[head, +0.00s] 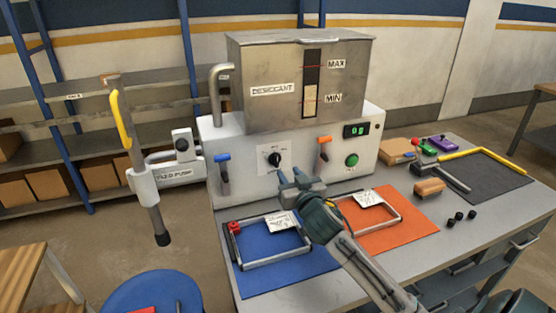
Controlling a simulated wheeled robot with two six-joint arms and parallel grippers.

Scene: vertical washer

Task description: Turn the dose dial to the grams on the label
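The dose dial (274,160) is a black knob on a white marked plate, on the front of the white machine. The marks around it are too small to read. My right gripper (292,178) is just below and right of the dial, apart from it. Its fingers look spread and hold nothing. One white label (283,222) lies at the frame on the blue mat, and another label (369,198) at the frame on the orange mat. Their writing is too small to read. A green-digit display (356,130) seems to read zeros. My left gripper is not in view.
A blue-handled valve (223,165) and an orange-handled valve (324,147) flank the dial. A green button (351,159) is to the right. The desiccant hopper (270,95) stands above. Wire frames lie on the blue mat (255,283) and orange mat (415,228); small black pieces (460,216) lie right.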

